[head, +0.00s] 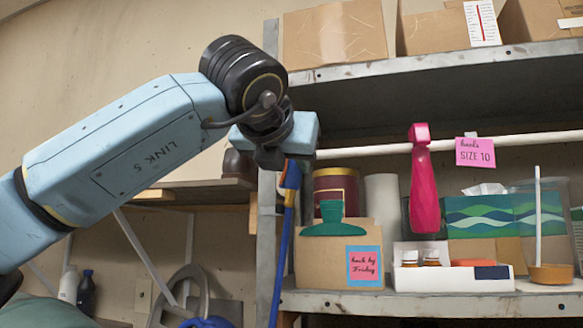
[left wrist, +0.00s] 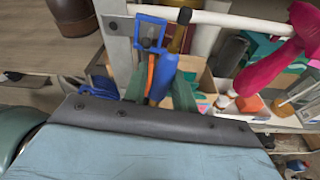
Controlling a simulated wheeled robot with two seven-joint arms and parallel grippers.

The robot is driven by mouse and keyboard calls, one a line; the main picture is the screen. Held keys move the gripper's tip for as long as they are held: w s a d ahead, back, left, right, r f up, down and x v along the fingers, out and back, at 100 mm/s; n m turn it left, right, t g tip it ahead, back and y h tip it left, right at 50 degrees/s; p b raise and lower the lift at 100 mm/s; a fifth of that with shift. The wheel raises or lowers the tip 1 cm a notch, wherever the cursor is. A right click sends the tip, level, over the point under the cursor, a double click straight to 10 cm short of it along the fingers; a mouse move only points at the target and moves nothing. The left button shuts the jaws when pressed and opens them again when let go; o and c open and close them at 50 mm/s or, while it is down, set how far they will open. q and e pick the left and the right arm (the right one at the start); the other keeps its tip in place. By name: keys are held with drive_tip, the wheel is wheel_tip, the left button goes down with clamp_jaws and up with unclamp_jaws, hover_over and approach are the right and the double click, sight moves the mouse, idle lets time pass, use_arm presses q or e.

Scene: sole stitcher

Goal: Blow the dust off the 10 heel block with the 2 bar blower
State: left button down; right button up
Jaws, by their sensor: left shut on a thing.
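My left gripper (head: 272,155) is shut on a blue blower (head: 291,178), with a blue hose hanging straight down below it. In the left wrist view the blue blower (left wrist: 163,80) with an orange part sits between the fingers. No pressure marking is readable on it. A bright pink heel block (head: 425,190) hangs at the pale rail, to the right of the gripper and apart from it. A pink tag reading SIZE 10 (head: 475,152) is beside it. The heel block also shows at the right of the left wrist view (left wrist: 268,70). I cannot make out dust on it. My right gripper is out of view.
A pale rail (head: 365,151) crosses above the lower shelf (head: 430,301). The shelf holds a cardboard box (head: 312,262), a dark red tin (head: 336,187), a white tray (head: 450,282) and a clear container (head: 545,225). A metal post (head: 266,240) stands beside the hose. Cartons (head: 335,35) fill the upper shelf.

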use_arm(q)
drive_tip(key=shift+a+r, duration=0.1)
drive_tip(key=shift+a, duration=0.15)
drive_tip(key=shift+s+a+b, duration=0.1)
drive_tip(key=shift+s+b, duration=0.2)
drive_tip(key=shift+b, duration=0.2)
drive_tip(key=shift+b+v, duration=0.45)
drive_tip(key=shift+v, duration=0.35)
drive_tip(key=shift+s+a+f+b, duration=0.1)
drive_tip(key=shift+s+a+b, duration=0.05)
drive_tip(key=shift+s+b, duration=0.25)
drive_tip(key=shift+s+a+f+b, duration=0.1)
drive_tip(key=shift+s+a+b, duration=0.15)
drive_tip(key=shift+s, duration=0.3)
drive_tip(key=b, duration=0.4)
approach(288, 169)
drive_tip(key=shift+s, duration=0.9)
drive_tip(key=shift+s+a+f+b, duration=0.2)
drive_tip(key=shift+s+a, duration=0.15)
drive_tip(key=shift+s, duration=0.3)
drive_tip(key=shift+s+a+f+b, duration=0.2)
drive_tip(key=shift+s+a, duration=0.2)
drive_tip(key=shift+s, duration=0.25)
